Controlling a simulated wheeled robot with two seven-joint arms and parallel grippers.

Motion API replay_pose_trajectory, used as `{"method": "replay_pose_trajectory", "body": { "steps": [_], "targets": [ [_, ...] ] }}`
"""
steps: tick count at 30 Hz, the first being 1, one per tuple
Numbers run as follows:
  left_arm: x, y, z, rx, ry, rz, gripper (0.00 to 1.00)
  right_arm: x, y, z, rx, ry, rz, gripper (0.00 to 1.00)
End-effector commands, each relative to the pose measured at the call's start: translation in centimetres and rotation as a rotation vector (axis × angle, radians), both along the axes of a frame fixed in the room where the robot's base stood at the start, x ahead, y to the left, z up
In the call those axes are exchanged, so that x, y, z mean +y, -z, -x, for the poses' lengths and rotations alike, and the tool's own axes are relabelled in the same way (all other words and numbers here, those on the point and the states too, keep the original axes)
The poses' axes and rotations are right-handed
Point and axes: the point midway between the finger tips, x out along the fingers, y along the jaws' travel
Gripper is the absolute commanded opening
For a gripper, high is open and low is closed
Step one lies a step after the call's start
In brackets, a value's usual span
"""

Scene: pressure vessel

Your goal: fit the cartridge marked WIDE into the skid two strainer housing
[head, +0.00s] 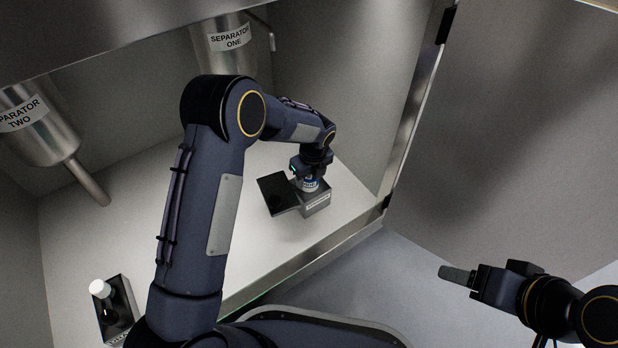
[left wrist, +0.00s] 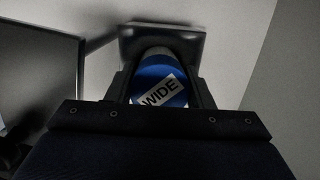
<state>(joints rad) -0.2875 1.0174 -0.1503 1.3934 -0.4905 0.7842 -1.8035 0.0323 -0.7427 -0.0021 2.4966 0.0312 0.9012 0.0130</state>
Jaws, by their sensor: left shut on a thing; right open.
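The cartridge (left wrist: 160,82) marked WIDE has a blue end with a white label. My left gripper (head: 311,177) is shut on it, a finger on each side in the left wrist view. In the head view the cartridge (head: 310,185) stands at a grey block-shaped housing (head: 317,204), with a dark lid (head: 277,194) open beside it. I cannot tell how deep the cartridge sits. That housing's label is too small to read. My right gripper (head: 457,275) is open and empty, off to the right. A second dark housing (head: 116,312) is at the lower left, its label partly hidden.
The separator one vessel (head: 228,50) and separator two vessel (head: 40,125) hang above the pale bench (head: 130,235). A white round piece (head: 100,288) is at the lower-left housing. A large grey panel (head: 510,130) stands at the right. The middle of the bench is clear.

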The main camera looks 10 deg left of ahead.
Motion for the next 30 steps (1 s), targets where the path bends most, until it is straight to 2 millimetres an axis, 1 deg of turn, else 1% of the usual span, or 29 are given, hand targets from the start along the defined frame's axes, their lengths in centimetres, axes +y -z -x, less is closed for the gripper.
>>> {"method": "replay_pose_trajectory", "body": {
  "steps": [1, 2, 6, 14, 17, 20, 27, 30],
  "targets": [
    [0.0, -0.1, 0.0, -0.001, 0.000, 0.001, 0.17, 0.0, -0.1, 0.0, 0.000, 0.000, 0.000, 0.69],
    [0.0, -0.1, 0.0, 0.000, 0.000, 0.000, 0.51, 0.0, -0.1, 0.0, 0.000, 0.000, 0.000, 0.69],
    [0.0, -0.1, 0.0, 0.000, 0.000, 0.000, 0.69, 0.0, -0.1, 0.0, 0.000, 0.000, 0.000, 0.69],
    [0.0, -0.1, 0.0, 0.001, 0.000, -0.001, 0.69, 0.0, -0.1, 0.0, 0.000, 0.000, 0.000, 0.69],
    [0.0, -0.5, 0.0, 0.000, 0.000, 0.000, 0.69, 0.0, -0.3, 0.0, 0.000, 0.000, 0.000, 0.69],
    [-0.1, -1.5, 0.1, 0.000, 0.001, 0.000, 0.69, 0.0, -0.9, 0.0, 0.000, 0.000, 0.000, 0.69],
    [-0.5, -5.5, 0.5, -0.001, 0.000, 0.001, 0.69, 0.0, -3.1, 0.0, 0.000, 0.000, 0.000, 0.69],
    [-0.7, -6.9, 0.7, -0.001, -0.001, 0.001, 0.69, 0.0, -3.7, 0.0, 0.000, 0.000, 0.000, 0.69]
  ]
}}
